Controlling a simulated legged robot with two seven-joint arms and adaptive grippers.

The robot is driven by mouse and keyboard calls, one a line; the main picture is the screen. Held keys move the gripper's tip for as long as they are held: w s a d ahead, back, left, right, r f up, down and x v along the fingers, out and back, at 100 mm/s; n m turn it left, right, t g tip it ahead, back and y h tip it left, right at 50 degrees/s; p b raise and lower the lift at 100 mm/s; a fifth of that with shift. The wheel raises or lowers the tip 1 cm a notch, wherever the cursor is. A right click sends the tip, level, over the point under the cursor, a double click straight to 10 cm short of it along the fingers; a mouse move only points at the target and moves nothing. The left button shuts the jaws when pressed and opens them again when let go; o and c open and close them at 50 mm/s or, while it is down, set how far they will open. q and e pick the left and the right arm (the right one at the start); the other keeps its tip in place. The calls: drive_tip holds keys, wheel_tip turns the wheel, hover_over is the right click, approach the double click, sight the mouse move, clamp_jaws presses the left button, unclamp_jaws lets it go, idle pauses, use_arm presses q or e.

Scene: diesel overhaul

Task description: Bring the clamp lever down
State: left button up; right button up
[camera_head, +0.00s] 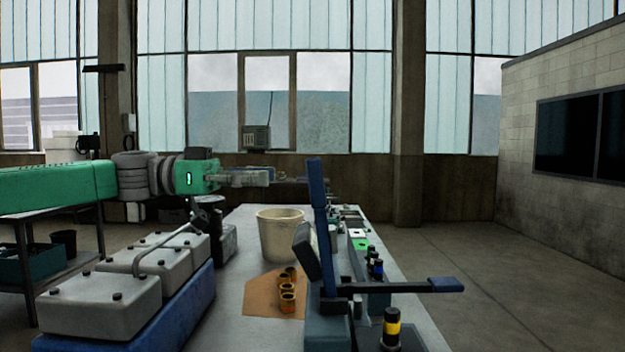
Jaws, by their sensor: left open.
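A long blue lever (319,190) stands nearly upright, leaning slightly left, on a dark blue fixture at the front of the bench; I take it for the clamp lever. A dark slanted block (307,251) sits beside its lower part. A low horizontal arm with a blue end pad (445,285) reaches right from the same fixture. My left gripper (300,182), on a green arm from the left, is open at the height of the lever's upper part. The lever hides part of its fingertips; I cannot tell whether they touch. My right gripper is not in view.
A cream bucket (280,236) and several brass-coloured pieces on a brown sheet (259,295) are left of the fixture. A grey engine cover (100,302) on a blue base fills the lower left. Small bottles (375,265) and a yellow-banded cylinder (391,328) stand at right. Floor is clear beyond.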

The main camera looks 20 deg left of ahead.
sight(319, 179)
use_arm(q)
drive_tip(key=x, duration=0.8)
drive_tip(key=shift+w+a+f+p, duration=0.1)
drive_tip(key=shift+w+f+p, duration=0.1)
drive_tip(key=shift+p, duration=0.2)
drive_tip(key=shift+w+f, duration=0.1)
drive_tip(key=shift+w, duration=0.1)
drive_tip(key=shift+d, duration=0.9)
drive_tip(key=shift+c, duration=1.2)
drive_tip(key=shift+d, duration=0.25)
clamp_jaws()
drive_tip(key=shift+w+a, duration=0.1)
drive_tip(key=shift+a, duration=0.4)
drive_tip(key=shift+d, duration=0.1)
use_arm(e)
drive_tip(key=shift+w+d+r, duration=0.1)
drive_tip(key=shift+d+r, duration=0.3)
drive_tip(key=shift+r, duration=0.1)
